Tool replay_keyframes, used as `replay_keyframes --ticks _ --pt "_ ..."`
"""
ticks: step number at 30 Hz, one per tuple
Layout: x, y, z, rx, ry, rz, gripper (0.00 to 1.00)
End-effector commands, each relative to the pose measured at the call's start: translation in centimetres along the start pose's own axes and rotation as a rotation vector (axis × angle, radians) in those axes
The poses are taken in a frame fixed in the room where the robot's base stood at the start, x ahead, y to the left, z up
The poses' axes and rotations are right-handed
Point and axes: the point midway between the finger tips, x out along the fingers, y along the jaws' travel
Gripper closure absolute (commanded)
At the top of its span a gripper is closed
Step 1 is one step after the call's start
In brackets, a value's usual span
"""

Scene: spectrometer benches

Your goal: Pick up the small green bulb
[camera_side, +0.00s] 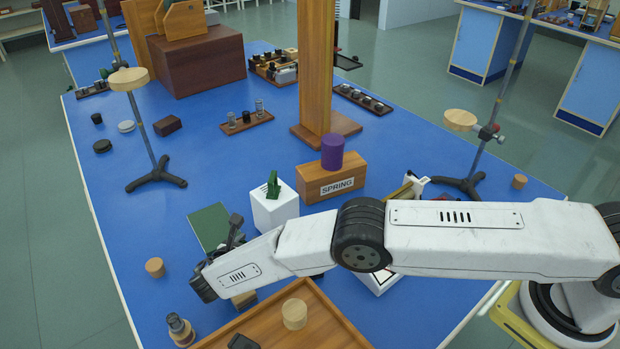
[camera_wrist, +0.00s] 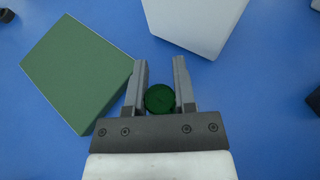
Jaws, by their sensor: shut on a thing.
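The small green bulb (camera_wrist: 159,99) shows as a dark green round shape in the wrist view, between the two grey fingers of my gripper (camera_wrist: 160,64), close to its palm. My gripper is shut on it. In the side view my gripper (camera_side: 236,226) is a small dark shape between the green block and the white box. I cannot make out the bulb in the side view, and its height above the table is unclear.
A flat green block (camera_side: 209,226) lies left of my gripper, and a white box (camera_side: 274,208) with a green piece on top stands to its right. A wooden tray (camera_side: 335,318) is in front. A wooden SPRING block (camera_side: 318,188) carries a purple cylinder (camera_side: 332,152).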

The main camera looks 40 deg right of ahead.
Motion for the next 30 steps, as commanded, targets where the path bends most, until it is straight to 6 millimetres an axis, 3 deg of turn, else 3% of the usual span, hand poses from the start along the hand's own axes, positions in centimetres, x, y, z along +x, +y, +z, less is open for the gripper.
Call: replay_keyframes --ticks 14,23,30 --pt "-0.3 0.1 0.7 0.001 0.0 0.001 1.0" --pt "-1.2 0.1 3.0 0.001 0.0 0.001 1.0" --pt "-2.2 -1.2 4.2 -0.001 -0.001 0.001 1.0"
